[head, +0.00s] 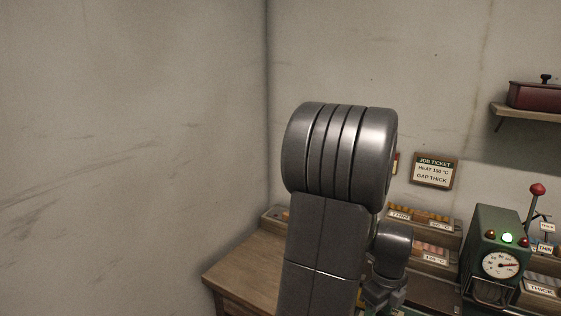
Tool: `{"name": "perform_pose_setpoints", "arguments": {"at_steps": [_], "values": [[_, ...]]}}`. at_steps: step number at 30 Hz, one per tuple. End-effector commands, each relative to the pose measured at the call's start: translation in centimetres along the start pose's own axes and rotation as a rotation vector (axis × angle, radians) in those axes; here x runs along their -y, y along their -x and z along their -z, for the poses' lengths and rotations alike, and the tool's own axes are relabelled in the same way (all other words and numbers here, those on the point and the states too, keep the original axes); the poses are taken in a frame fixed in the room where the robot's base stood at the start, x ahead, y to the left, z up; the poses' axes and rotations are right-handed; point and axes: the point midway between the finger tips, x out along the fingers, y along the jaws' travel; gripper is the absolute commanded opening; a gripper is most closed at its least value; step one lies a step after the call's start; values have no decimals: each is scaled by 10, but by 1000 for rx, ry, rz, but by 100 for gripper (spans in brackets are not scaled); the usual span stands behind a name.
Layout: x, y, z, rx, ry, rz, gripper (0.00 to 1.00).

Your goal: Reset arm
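My grey arm fills the middle of the head view, with a large ribbed joint at the top and a link running down out of the frame. A smaller wrist joint shows to its right, low down. My gripper's fingers do not show; they are below the frame edge or hidden behind the arm. Whether anything is held cannot be seen.
A wooden bench (238,268) runs along the back wall. On it are a tray labelled THIN (425,237), a green machine (484,232) with a lit green lamp, dial and red-knobbed lever, and a THICK tray (540,288). A job ticket (434,171) reads HEAT 150 °C, GAP THICK. A red box (534,96) sits on a shelf.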

Motion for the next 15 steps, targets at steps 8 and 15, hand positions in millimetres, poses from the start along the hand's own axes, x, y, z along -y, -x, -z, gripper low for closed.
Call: {"name": "perform_pose_setpoints", "arguments": {"at_steps": [8, 15], "values": [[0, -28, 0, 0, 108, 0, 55], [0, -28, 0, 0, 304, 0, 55]]}}
